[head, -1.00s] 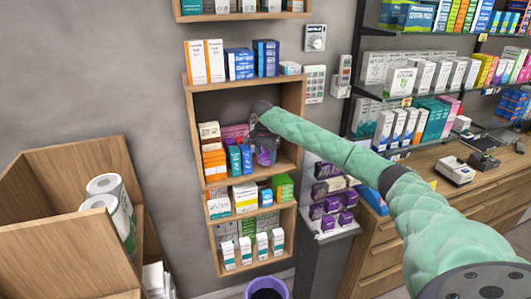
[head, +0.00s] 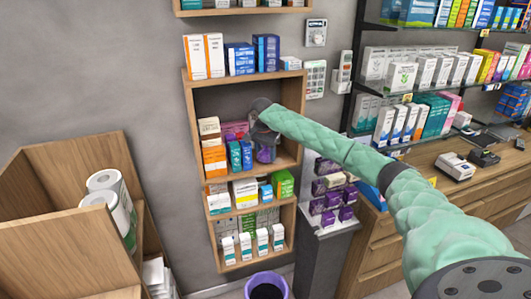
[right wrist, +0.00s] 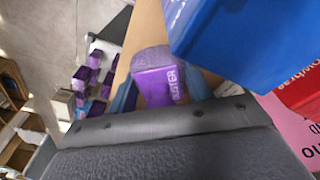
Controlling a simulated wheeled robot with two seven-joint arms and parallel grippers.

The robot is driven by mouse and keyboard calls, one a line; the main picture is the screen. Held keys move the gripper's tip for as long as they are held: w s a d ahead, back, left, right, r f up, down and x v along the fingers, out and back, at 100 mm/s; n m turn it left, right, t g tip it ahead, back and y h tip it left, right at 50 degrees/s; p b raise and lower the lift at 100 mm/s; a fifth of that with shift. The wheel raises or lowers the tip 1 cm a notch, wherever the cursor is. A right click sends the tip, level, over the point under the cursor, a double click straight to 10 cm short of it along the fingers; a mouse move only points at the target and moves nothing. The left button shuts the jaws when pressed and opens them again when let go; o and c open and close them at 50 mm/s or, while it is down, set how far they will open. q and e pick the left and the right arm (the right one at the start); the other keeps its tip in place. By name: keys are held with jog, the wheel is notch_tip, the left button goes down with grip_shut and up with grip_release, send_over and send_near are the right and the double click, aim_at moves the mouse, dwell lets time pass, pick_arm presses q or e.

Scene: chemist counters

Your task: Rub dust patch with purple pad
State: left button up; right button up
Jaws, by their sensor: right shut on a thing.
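My right gripper (head: 264,148) reaches into the middle compartment of the wooden wall shelf (head: 296,110), at its right side. It is shut on the purple pad (right wrist: 162,80), a purple block with white lettering and a paler, rough-looking end. In the head view the pad shows only as a small purple patch (head: 266,156), low at the gripper's tip. In the right wrist view the pad sits between the bluish fingers, close to the shelf wood. I cannot make out the dust patch in either view. My left gripper is not in view.
Blue boxes (head: 240,156) and orange-white boxes (head: 214,160) stand just left of my right gripper. A large blue box (right wrist: 225,40) looms close in the wrist view. A grey stand with purple boxes (head: 330,200) is at the right. A purple bin (head: 284,286) stands below.

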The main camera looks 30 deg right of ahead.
aim_at(282, 159)
jog(key=shift+f, duration=0.75)
jog(key=shift+s+d, duration=0.3)
jog(key=shift+d, duration=0.85)
jog(key=shift+s+d, duration=0.25)
jog(key=shift+d, duration=0.9)
jog(key=shift+s+d, duration=0.3)
jog(key=shift+d, duration=0.85)
jog(key=shift+a+f, duration=0.15)
